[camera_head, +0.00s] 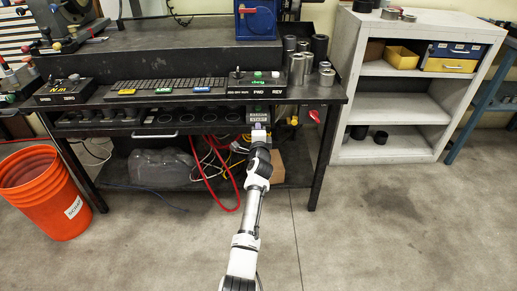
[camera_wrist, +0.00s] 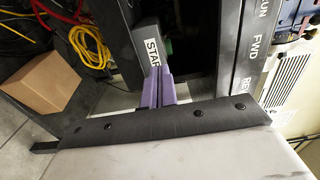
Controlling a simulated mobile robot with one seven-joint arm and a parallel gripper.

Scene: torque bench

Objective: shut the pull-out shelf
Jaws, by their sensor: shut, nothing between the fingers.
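The pull-out shelf (camera_head: 200,128) is a dark tray holding several round black pieces, just under the bench top. A light handle (camera_head: 155,135) shows at its front left. From the head view I cannot tell exactly how far it stands out. My gripper (camera_head: 260,128) is at the right part of the shelf front, just below a START label (camera_head: 259,119). In the wrist view my purple fingers (camera_wrist: 157,72) are shut and empty, close to the dark block with the START label (camera_wrist: 153,52). I cannot tell whether they touch it.
The bench top (camera_head: 210,99) carries a button box (camera_head: 257,83) and several metal cylinders (camera_head: 298,68). Red hoses and a cardboard box (camera_wrist: 45,92) are below. An orange bucket (camera_head: 45,190) stands left, a grey shelf unit (camera_head: 392,88) right. The floor in front is clear.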

